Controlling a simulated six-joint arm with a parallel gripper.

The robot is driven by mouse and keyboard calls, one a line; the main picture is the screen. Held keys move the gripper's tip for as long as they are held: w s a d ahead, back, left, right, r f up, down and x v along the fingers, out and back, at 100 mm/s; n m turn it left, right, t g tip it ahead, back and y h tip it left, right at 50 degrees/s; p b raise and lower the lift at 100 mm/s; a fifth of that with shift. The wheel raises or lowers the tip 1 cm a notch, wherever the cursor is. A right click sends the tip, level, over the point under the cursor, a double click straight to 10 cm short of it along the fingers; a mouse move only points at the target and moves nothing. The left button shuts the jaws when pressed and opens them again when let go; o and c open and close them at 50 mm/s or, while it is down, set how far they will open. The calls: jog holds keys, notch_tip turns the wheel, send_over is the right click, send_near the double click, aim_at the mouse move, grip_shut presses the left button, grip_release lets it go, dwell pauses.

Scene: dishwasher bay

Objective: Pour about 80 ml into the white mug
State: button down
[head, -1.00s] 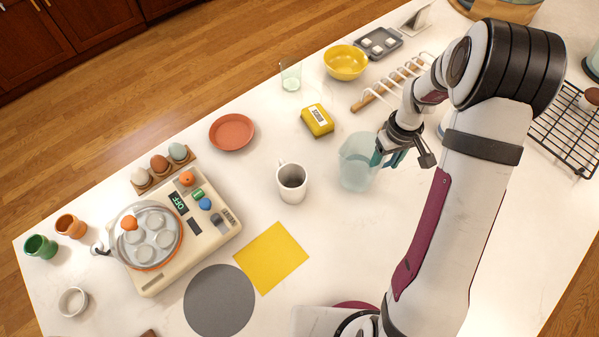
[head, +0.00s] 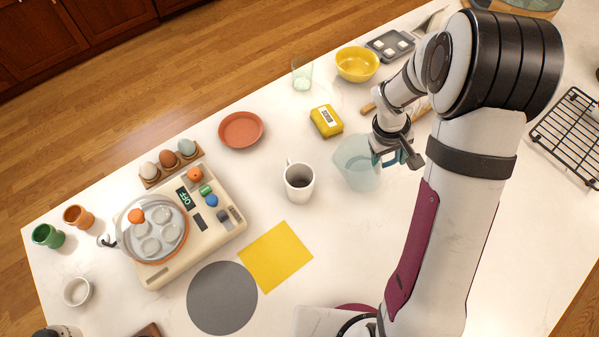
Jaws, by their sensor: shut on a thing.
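The white mug (head: 299,186) stands upright on the counter in the head view, its handle toward the back. Its inside looks dark, and I cannot tell how much liquid it holds. A translucent pale blue jug (head: 356,165) is just right of the mug, apart from it. The jug seems raised and leaning a little toward the mug. My gripper (head: 392,160) is shut on the jug's teal handle at its right side. The liquid level in the jug is not clear, and no stream shows.
A yellow sponge pack (head: 326,121) lies behind the mug and jug. A yellow cloth (head: 275,256) and a grey round mat (head: 222,298) lie in front. An egg cooker (head: 213,226) stands left. A clear glass (head: 302,75) and yellow bowl (head: 357,64) are farther back.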

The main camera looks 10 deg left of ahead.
aim_at(365, 137)
jog(key=a+r+h, duration=0.1)
jog(key=h, duration=0.1)
jog(key=s+a+r+t+h, duration=0.1)
jog(key=a+r+h, duration=0.1)
jog(key=shift+a, duration=0.1)
jog(key=shift+s+a+r+t+h, duration=0.1)
jog(key=shift+a+r+t+h, duration=0.15)
jog(key=shift+r+h, duration=0.45)
jog(key=shift+s+a+r+t+h, duration=0.1)
jog(key=shift+a+r+t+h, duration=0.2)
jog(key=shift+r+h, duration=0.45)
jog(key=shift+a+r+t+h, duration=0.25)
jog(key=shift+r+h, duration=0.3)
jog(key=shift+r, duration=0.3)
jog(key=shift+s+a+r+h, duration=0.1)
jog(key=shift+a+r+h, duration=0.05)
jog(key=shift+r+h, duration=0.3)
jog(key=shift+s+a+r+t+h, duration=0.15)
jog(key=shift+a+r+t+h, duration=0.3)
jog(key=shift+r+h, duration=0.3)
jog(key=shift+a+r, duration=0.25)
jog(key=shift+r, duration=0.1)
jog(key=shift+s+a+r+h, duration=0.25)
jog(key=shift+a+r+h, duration=0.15)
jog(key=shift+a+h, duration=0.15)
